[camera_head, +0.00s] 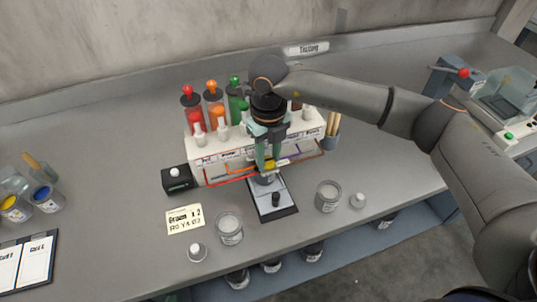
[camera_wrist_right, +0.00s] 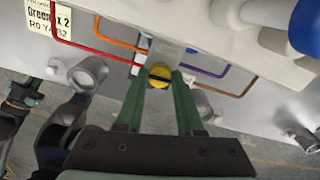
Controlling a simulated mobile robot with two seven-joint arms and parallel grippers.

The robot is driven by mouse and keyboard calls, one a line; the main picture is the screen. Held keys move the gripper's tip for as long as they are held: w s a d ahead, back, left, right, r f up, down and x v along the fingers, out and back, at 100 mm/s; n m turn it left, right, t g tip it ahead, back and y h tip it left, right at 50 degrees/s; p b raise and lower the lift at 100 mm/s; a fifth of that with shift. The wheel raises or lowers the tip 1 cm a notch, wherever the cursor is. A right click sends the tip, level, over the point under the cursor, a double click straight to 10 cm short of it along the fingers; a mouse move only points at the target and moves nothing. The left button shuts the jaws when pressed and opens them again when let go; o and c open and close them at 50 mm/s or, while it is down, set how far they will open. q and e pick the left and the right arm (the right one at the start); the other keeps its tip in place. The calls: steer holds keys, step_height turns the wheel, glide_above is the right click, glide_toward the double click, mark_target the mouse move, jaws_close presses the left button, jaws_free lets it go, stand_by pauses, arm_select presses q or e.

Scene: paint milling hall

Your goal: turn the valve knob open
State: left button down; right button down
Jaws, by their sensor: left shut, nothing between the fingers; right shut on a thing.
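The valve knob (camera_wrist_right: 160,76) is a small round yellow knob on the front of the white dispensing station (camera_head: 232,158). In the head view only a bit of its yellow (camera_head: 282,162) shows beside my fingers. My right gripper (camera_head: 267,166) reaches down in front of the station. In the right wrist view its green fingers (camera_wrist_right: 159,82) are shut on the knob, one on each side. My left gripper (camera_wrist_right: 38,75) shows only partly, at the left edge of the right wrist view, away from the knob, and is shut and empty. It is outside the head view.
A dark-edged plate (camera_head: 290,210) lies below the knob. Open metal cans stand left (camera_head: 229,228) and right (camera_head: 328,196) of it. A lettered card (camera_head: 184,218) lies at the front left. Bottles with red, orange and green tops (camera_head: 213,95) stand on the station.

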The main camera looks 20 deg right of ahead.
steer(key=shift+f+n+b, duration=0.15)
steer(key=shift+n+b, duration=0.95)
steer(key=shift+b, duration=0.05)
steer(key=n+b, duration=0.3)
steer(key=shift+n, duration=0.3)
steer(key=n+b, duration=0.3)
steer(key=n, duration=0.1)
steer(key=shift+n, duration=0.3)
steer(key=n+b, duration=0.1)
steer(key=n, duration=0.1)
steer(key=shift+n, duration=0.3)
steer(key=shift+n+b, duration=0.8)
steer(key=shift+n, duration=0.7)
steer(key=shift+r+n, duration=0.2)
steer(key=shift+n, duration=0.6)
